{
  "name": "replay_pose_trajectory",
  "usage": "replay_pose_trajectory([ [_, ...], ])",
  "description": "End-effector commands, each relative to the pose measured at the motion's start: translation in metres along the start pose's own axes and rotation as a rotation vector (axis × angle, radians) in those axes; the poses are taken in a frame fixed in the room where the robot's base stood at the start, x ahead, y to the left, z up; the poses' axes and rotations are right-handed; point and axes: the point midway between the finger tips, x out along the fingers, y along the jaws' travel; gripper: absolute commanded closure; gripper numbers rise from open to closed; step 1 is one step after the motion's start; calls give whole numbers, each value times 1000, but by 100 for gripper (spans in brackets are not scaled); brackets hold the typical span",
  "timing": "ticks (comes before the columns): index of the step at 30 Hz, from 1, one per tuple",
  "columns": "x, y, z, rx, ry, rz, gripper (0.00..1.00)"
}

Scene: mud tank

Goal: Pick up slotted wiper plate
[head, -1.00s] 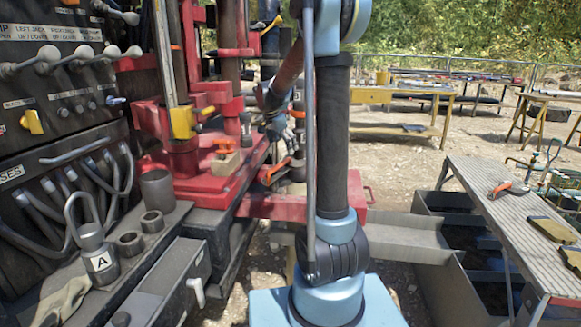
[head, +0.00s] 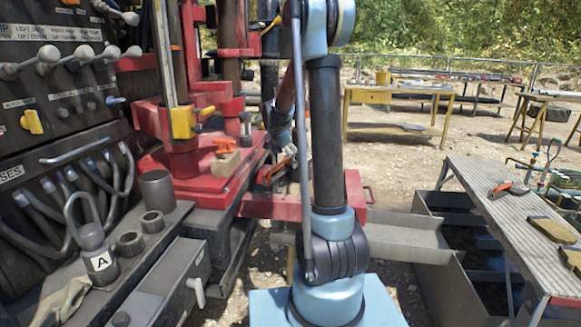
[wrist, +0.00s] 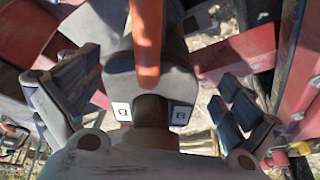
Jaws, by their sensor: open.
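A dark grey plate (wrist: 120,88) shows in the middle of the wrist view, with an orange handle (wrist: 147,45) running up from it and pale labels on both sides of its slot. It looks like the slotted wiper plate. A brown round rod (wrist: 151,110) shows at the slot; whether they touch I cannot tell. My gripper (wrist: 157,88) is open, with one dark finger on each side of the plate, apart from it. In the head view my gripper (head: 280,138) is low beside the red frame, partly hidden by my arm, with a bit of orange (head: 279,166) under it.
The red rig frame (head: 215,170) and control panel (head: 60,100) stand close on the left. A grey trough (head: 400,238) and open tank (head: 450,265) lie to the right, beside a bench (head: 505,210).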

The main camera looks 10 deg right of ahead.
Motion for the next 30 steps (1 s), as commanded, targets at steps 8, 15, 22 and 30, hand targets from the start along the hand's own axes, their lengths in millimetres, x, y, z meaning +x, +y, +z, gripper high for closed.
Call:
replay_pose_trajectory([
  [8,0,0,0,0,0,0,54],
  [15,1,0,0,1,-1,0,97],
  [22,6,-3,-1,1,-2,3,100],
  [30,8,-5,-1,0,-4,6,100],
])
